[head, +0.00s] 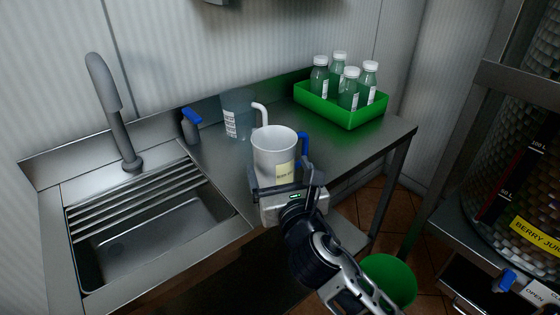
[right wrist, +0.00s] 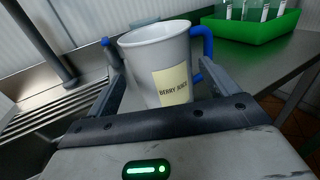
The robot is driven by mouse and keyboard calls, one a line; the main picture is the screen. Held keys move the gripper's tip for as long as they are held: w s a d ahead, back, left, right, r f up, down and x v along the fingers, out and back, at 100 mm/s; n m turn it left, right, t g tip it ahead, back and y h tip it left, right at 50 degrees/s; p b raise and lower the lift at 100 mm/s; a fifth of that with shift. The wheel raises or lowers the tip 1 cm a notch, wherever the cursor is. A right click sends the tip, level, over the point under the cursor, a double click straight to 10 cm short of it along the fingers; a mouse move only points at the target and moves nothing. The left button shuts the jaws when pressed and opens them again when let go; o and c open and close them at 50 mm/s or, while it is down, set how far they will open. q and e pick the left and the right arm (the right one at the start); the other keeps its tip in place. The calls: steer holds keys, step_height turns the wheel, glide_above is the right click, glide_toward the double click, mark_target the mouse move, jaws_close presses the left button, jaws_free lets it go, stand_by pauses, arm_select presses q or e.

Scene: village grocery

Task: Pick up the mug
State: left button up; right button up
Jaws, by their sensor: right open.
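The mug (head: 272,150) is tall and white, with a blue handle on its right and a cream label. In the right wrist view the mug (right wrist: 155,60) stands upright and its label reads "BERRY JUICE". My right gripper (head: 283,172) is open at the mug's near side, with one finger on each side of it. In the right wrist view the right finger passes close to the handle; I cannot tell whether either finger touches the mug. The mug's base is hidden behind the gripper. My left gripper is not in view.
A clear measuring jug (head: 236,118) stands close behind the mug. A blue-topped tap (head: 191,125) and a sink (head: 150,235) with a grey faucet (head: 108,100) are to the left. A green crate (head: 340,112) of bottles stands back right. A green bucket (head: 392,278) is below.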

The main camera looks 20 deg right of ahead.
mark_target(270, 138)
steer(key=shift+w+d+f, duration=0.1)
steer(key=shift+w+f, duration=0.05)
steer(key=shift+w, duration=0.8)
steer(key=shift+w+d+f, duration=0.1)
steer(key=shift+w, duration=0.9)
steer(key=shift+w+d+f, duration=0.1)
steer(key=shift+w+f, duration=0.05)
steer(key=shift+w, duration=0.8)
steer(key=c, duration=0.9)
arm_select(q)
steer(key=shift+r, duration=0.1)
arm_select(e)
steer(key=shift+r, duration=0.15)
steer(key=shift+c, duration=0.2)
steer(key=shift+r, duration=1)
arm_select(q)
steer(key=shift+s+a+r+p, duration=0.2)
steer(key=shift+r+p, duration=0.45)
steer(key=shift+p, duration=1)
arm_select(e)
steer(key=s+a+r, duration=0.6)
steer(key=s+r, duration=0.4)
steer(key=s, duration=0.2)
steer(key=shift+s+r, duration=0.3)
steer(key=shift+r, duration=0.1)
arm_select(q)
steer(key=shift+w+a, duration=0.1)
